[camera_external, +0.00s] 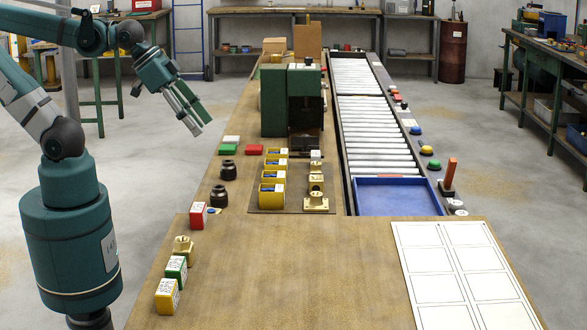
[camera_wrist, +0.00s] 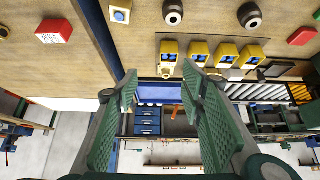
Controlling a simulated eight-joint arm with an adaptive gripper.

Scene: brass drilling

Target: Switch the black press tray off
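The green press (camera_external: 289,100) stands on the bench left of the roller conveyor. A dark tray-like part (camera_external: 305,145) lies at its front foot, and a dark flat shape that may be the same part (camera_wrist: 275,69) shows at the right of the wrist view. No switch on it can be made out. My gripper (camera_external: 197,128) hangs in the air left of the press, past the bench's left edge, well apart from the tray. In the wrist view its two green fingers (camera_wrist: 160,88) are spread with nothing held between them.
Yellow bins (camera_external: 271,194) and brass parts (camera_external: 316,202) stand in front of the press. The front bench middle is clear.

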